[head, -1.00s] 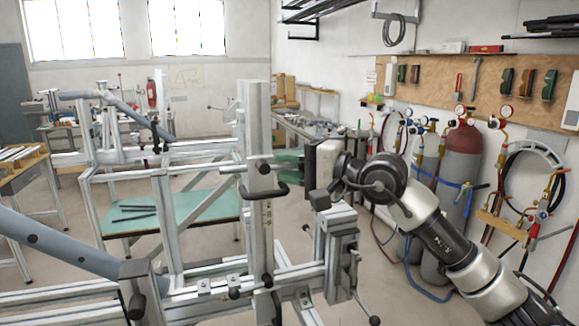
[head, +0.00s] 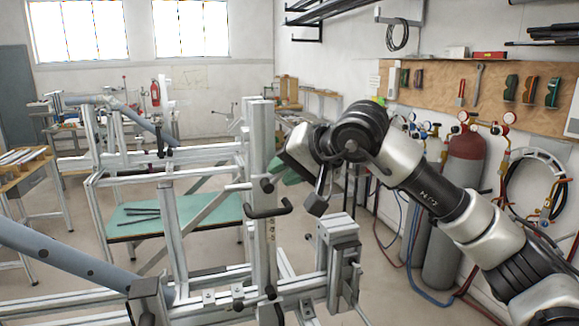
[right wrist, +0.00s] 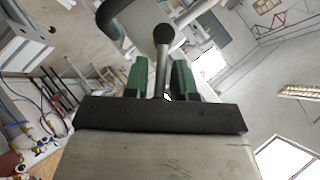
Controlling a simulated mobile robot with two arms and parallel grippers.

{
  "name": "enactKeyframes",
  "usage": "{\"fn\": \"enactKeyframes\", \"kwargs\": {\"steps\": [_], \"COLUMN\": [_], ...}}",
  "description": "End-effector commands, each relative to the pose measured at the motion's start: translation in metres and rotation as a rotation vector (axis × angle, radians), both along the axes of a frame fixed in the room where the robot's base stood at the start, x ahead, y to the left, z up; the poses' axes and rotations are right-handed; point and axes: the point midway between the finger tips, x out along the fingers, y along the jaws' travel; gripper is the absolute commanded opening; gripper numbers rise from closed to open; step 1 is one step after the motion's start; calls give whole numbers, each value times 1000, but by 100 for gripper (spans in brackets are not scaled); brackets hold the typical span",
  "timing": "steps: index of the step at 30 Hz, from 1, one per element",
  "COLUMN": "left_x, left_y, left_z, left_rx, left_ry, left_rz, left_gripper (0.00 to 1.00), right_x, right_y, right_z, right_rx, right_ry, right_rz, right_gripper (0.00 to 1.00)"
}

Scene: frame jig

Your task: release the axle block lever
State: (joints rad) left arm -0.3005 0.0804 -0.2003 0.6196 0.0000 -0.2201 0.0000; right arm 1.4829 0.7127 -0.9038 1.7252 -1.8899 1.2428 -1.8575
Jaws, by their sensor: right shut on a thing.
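The axle block lever shows in the head view as a pale rod with a black knob (head: 267,185) on the upright post (head: 262,135) of the frame jig. In the right wrist view the lever (right wrist: 163,62) is a silver rod with a round black knob, standing between two green finger pads. My right gripper (right wrist: 158,78) is shut on the lever. In the head view my right arm comes in from the right and the gripper (head: 279,170) reaches the post from its right side; its fingertips are mostly hidden there. My left gripper is not in view.
A black curved handle (head: 270,210) sits just below the lever on the post. A clamp block (head: 338,245) stands to the lower right. A blue-grey tube (head: 65,255) crosses the lower left. Gas cylinders (head: 462,190) stand by the right wall, behind my arm.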

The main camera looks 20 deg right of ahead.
Motion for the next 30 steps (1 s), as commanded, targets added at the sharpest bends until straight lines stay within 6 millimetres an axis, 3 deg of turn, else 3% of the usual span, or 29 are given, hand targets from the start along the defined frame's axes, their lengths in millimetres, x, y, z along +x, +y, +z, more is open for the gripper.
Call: {"fn": "enactKeyframes", "kwargs": {"steps": [15, 30], "left_x": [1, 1], "left_y": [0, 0], "left_z": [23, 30], "left_rx": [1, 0], "left_ry": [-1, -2], "left_rz": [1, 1], "left_gripper": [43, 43], "right_x": [-1, -1], "right_y": [20, 31], "right_z": [15, 14], "right_rx": [-474, -730], "right_ry": [-23, -29], "right_rz": [2, 1], "right_gripper": [0, 0]}}
